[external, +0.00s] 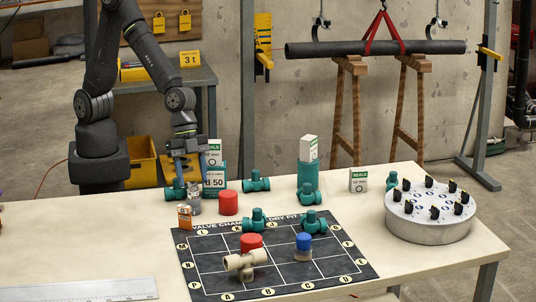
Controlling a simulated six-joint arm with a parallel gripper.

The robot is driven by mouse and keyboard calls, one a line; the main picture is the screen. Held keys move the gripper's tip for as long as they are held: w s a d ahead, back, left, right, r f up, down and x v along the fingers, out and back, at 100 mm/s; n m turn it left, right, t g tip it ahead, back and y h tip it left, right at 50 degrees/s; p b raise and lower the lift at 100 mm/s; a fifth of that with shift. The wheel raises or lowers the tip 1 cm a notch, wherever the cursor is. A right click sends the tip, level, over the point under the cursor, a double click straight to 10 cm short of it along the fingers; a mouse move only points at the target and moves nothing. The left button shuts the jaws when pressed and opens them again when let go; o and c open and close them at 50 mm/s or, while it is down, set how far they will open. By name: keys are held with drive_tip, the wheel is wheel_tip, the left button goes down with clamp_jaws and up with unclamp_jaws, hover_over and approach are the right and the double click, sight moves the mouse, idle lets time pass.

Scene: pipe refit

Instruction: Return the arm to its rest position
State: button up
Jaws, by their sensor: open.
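My gripper (190,172) is at the left in the external view, pointing down near the table's back edge. Its jaws are open. They are just above or around a small grey piece (195,205) beside a teal valve (175,189); I cannot tell whether they touch anything.
A black dry-fit mat (200,262) holds teal valves (314,223), red and blue caps (303,241) and a beige tee (245,262).

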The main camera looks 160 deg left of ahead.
drive_tip(key=d+r, duration=0.8)
drive_tip(key=d, duration=0.4)
drive_tip(key=w+d+f+m+g+h, duration=0.2)
drive_tip(key=w+d+f+m+h, duration=0.2)
drive_tip(key=w+d+m, duration=0.7)
wheel_tip(320, 180, down, 3)
drive_tip(key=w+m, duration=0.2)
drive_tip(key=shift+w+d+r+h, duration=0.2)
drive_tip(key=shift+w+h, duration=0.1)
drive_tip(key=shift+w, duration=0.05)
drive_tip(key=s+a+r+n+t+y, duration=0.1)
drive_tip(key=s+a+r+n+y, duration=0.2)
drive_tip(key=s+a+r+n, duration=0.2)
drive_tip(key=shift+s+a+r+n+t, duration=0.15)
drive_tip(key=shift+s+a+n+t, duration=0.25)
drive_tip(key=shift+s+a+n, duration=1.7)
drive_tip(key=shift+s+d, duration=0.15)
drive_tip(key=shift+d, duration=0.2)
